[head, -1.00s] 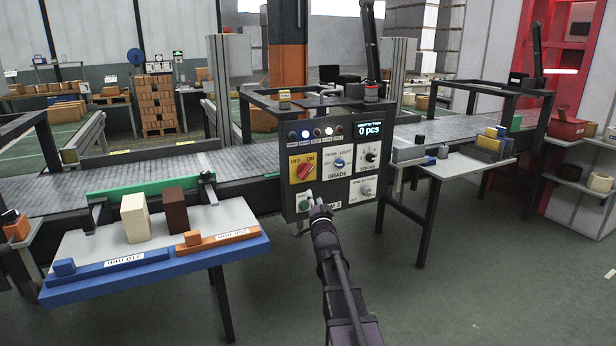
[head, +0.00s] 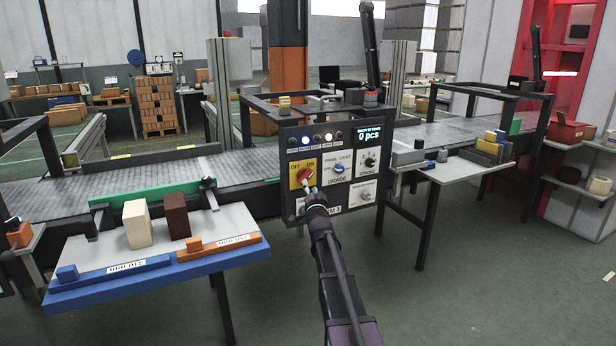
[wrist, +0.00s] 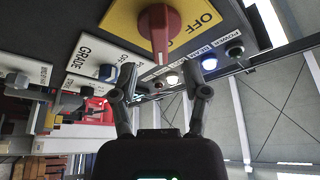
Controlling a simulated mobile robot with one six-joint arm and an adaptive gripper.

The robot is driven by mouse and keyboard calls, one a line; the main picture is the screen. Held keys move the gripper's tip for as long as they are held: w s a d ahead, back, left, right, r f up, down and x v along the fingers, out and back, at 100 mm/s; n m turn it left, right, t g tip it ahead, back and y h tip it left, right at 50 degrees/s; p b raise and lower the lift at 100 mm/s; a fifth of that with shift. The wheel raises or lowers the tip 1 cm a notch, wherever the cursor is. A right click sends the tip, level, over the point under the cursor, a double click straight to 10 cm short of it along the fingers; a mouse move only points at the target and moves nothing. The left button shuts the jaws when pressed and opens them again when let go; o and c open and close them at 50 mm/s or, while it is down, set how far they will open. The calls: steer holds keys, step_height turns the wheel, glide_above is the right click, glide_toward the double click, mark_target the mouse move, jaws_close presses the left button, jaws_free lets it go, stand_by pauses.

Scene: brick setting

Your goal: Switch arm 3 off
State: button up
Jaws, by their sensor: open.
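The control panel (head: 328,170) stands in front of the conveyor. At its left is a red rotary knob (head: 306,175) on a yellow plate with OFF at left and ON at right. The knob also shows at the top of the wrist view (wrist: 160,32), with OFF beside it. Its exact setting is hard to tell. My gripper (head: 311,191) is just below the knob in the head view. In the wrist view my gripper (wrist: 162,78) is open and empty, fingertips apart and short of the knob. The arm label (head: 330,210) low on the panel is partly hidden by my gripper.
The panel also has a GRADE knob (head: 339,168), a STROKE knob (head: 370,161), a row of lamps (head: 317,137) with some lit, and a "0 pcs" display (head: 367,138). A blue-edged table (head: 160,275) with blocks is at left; a white table (head: 447,172) is at right.

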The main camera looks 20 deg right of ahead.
mark_target(308, 179)
steer(key=shift+p+x, duration=0.55)
steer(key=shift+x, duration=2.15)
jaws_close()
